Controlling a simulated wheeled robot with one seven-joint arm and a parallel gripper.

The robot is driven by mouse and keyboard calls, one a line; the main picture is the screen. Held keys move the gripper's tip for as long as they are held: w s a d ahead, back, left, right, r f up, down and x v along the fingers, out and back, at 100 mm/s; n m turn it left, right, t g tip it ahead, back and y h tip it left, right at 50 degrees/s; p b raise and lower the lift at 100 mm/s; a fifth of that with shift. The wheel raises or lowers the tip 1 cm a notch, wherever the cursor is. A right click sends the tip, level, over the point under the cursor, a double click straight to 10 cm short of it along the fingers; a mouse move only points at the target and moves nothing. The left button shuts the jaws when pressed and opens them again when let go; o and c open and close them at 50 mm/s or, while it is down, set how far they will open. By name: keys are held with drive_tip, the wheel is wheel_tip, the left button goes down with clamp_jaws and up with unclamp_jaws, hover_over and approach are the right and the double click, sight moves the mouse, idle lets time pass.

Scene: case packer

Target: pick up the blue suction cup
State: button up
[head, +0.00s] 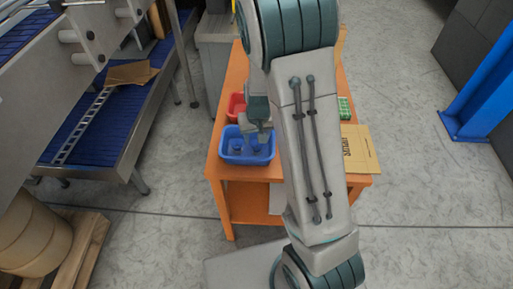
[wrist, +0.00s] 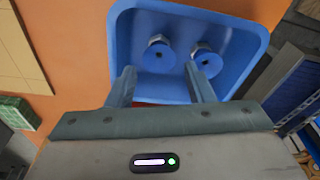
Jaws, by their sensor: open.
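Two blue suction cups, each with a metal nut-like fitting, lie inside the blue bin (wrist: 262,42) in the wrist view. The left suction cup (wrist: 160,57) shows between the lines of my fingers. The right suction cup (wrist: 208,62) shows just beyond the tip of my right finger. My gripper (wrist: 160,70) is open with nothing between its fingers, its tips reaching over the bin's near part. In the head view my gripper (head: 259,136) is over the blue bin (head: 247,160), which stands on the orange table. The arm and gripper partly block the head view of the bin.
A red bin (head: 236,106) stands just behind the blue one on the orange table (head: 215,165). A cardboard piece (head: 360,150) and a green item (head: 345,108) are at the table's right. A conveyor (head: 110,130) is at left. Grey floor is free at right.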

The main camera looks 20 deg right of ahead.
sight(257, 144)
drive_tip(key=shift+w+f, duration=0.15)
drive_tip(key=shift+f, duration=0.8)
drive_tip(key=shift+w+f, duration=0.2)
drive_tip(key=shift+f, duration=0.8)
drive_tip(key=shift+w+f, duration=0.15)
drive_tip(key=shift+f, duration=0.8)
drive_tip(key=shift+c, duration=0.3)
drive_tip(key=c, duration=0.7)
